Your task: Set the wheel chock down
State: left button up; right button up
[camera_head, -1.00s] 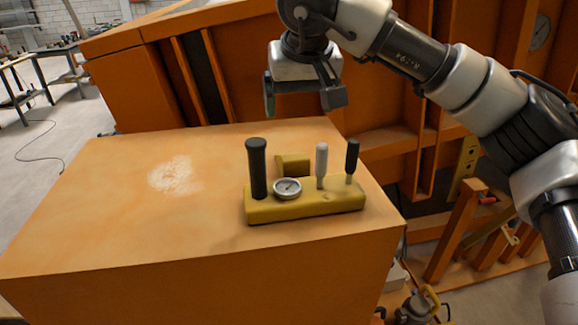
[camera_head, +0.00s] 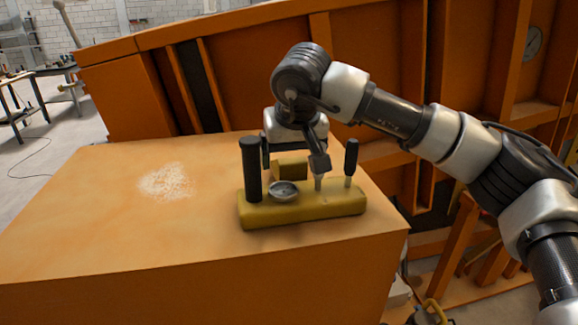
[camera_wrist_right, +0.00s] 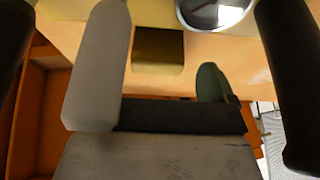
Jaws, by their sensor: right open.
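A small yellow block (camera_head: 289,171), which I take as the wheel chock, rests on the orange box top (camera_head: 110,215), behind the yellow control block (camera_head: 310,208). In the right wrist view it shows as a block with a dark face (camera_wrist_right: 158,50). My right gripper (camera_head: 293,160) is open and low over the chock, its fingers apart to the left and right of it in the head view. I cannot tell whether they touch it. One finger hides the upper part of the grey lever. My left gripper is not in view.
The control block carries a thick black handle (camera_head: 251,170), a round gauge (camera_head: 284,190), the grey lever (camera_head: 318,183) and a black lever (camera_head: 351,160), all close to my right gripper. A tall orange frame (camera_head: 260,85) stands behind. The box top is free at left, around a pale patch (camera_head: 167,182).

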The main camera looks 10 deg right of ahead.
jog(key=shift+w+f+p, duration=0.2)
jog(key=shift+w+p, duration=0.1)
jog(key=shift+p, duration=0.05)
jog(key=p+x, duration=0.2)
jog(key=x, duration=0.1)
jog(key=shift+w+d+f, duration=0.1)
jog(key=shift+w+d, duration=0.05)
jog(key=shift+w, duration=0.3)
jog(key=shift+w+f, duration=0.2)
jog(key=shift+f, duration=0.3)
jog(key=shift+r, duration=0.1)
jog(key=c, duration=1.2)
